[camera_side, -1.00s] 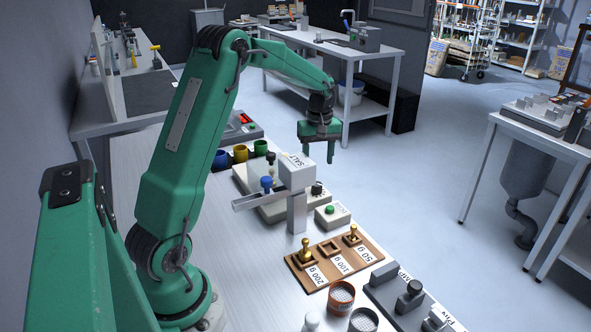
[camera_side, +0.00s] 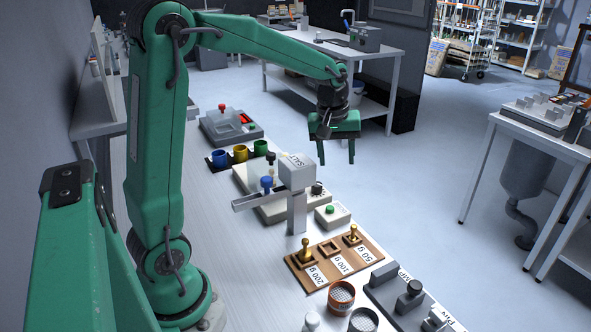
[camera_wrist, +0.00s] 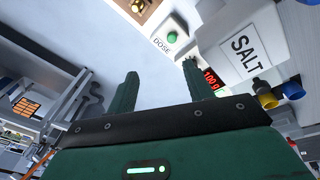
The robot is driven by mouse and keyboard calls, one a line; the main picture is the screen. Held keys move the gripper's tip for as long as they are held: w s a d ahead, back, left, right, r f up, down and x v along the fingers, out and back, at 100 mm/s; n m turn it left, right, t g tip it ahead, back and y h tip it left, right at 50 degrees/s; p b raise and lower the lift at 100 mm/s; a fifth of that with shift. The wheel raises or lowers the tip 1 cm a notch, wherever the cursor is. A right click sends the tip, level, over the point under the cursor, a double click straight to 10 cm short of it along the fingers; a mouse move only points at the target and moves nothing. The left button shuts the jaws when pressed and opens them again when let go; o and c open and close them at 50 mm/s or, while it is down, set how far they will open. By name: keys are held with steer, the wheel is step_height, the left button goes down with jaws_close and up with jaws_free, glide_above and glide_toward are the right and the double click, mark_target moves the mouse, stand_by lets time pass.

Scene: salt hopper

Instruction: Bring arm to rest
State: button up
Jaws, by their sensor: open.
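My gripper (camera_side: 337,158) is green, open and empty, in the air to the right of and above the salt hopper in the side view. Its two fingers point down, apart from each other. In the wrist view my gripper (camera_wrist: 158,80) shows with a clear gap between the fingertips. The white salt hopper (camera_side: 296,172) stands on the bench on a grey post, with a blue knob and a chute to the left. It also shows in the wrist view (camera_wrist: 240,50), marked SALT, near the right finger. A red display there partly shows "100 g".
A DOSE box with a green button (camera_side: 331,213) stands right of the hopper. A wooden weight board (camera_side: 308,270) holds brass weights at 200 g and 50 g; the 100 g place looks empty. Blue, yellow and green cups (camera_side: 240,154) stand behind.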

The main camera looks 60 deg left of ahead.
steer(key=s+d+r+m+t, duration=0.1)
steer(key=s+d+r+m, duration=0.1)
steer(key=s+d+m, duration=0.3)
steer(key=s+d+r+m+t, duration=0.2)
steer(key=s+d+m, duration=0.3)
steer(key=s, duration=0.9)
steer(key=shift+s+r+m+t, duration=0.15)
steer(key=shift+s+m+t, duration=0.15)
steer(key=shift+m, duration=0.3)
